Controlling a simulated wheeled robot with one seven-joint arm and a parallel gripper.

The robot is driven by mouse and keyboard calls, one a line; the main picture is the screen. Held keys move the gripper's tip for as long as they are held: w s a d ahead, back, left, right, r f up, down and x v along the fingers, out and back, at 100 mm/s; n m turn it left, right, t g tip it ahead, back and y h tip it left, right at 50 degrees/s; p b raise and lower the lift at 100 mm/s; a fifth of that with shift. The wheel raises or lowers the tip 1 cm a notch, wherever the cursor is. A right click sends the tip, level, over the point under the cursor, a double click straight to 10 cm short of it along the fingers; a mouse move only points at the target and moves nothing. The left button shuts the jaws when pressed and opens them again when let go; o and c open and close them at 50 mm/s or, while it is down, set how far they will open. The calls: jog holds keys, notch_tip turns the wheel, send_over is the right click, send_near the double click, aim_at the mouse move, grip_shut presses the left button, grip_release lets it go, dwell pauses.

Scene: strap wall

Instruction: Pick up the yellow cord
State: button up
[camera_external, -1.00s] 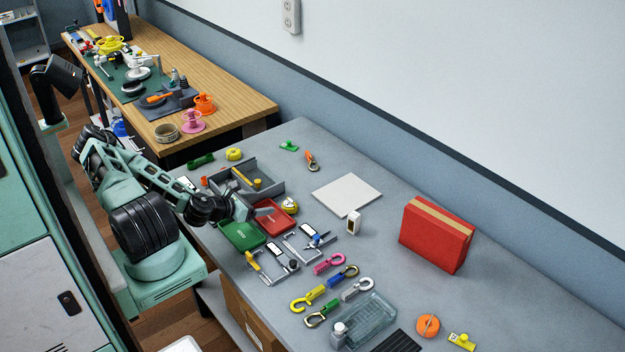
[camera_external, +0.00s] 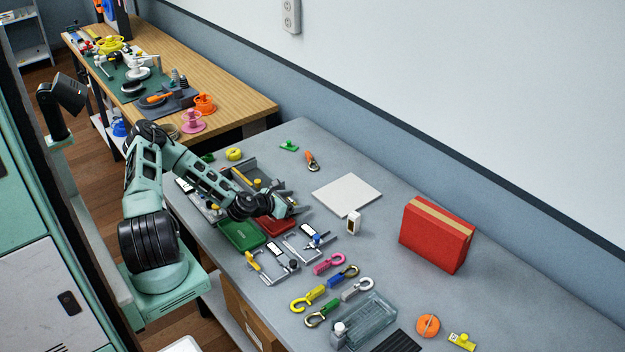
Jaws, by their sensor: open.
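I cannot tell for sure which thing is the yellow cord. A small round yellow coil (camera_external: 234,154) lies on the grey bench behind the tray. A yellow strap with a hook (camera_external: 308,300) lies near the bench's front edge. My gripper (camera_external: 300,208) is open above the bench, over the far end of the red case (camera_external: 274,227) and left of the white sheet. It is apart from both yellow things. It hides the spot where a small yellow and dark round thing lay in the earlier view.
A green case (camera_external: 241,235), a grey tray (camera_external: 266,176) and metal clamps (camera_external: 268,268) crowd around my arm. A small white device (camera_external: 354,223) stands near the white sheet (camera_external: 346,194). A red box (camera_external: 436,235) stands at right. The bench between them is clear.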

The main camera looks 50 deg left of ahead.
jog(key=shift+w+f, duration=0.1)
jog(key=shift+w, duration=0.2)
jog(key=c, duration=1)
jog(key=shift+c, duration=0.2)
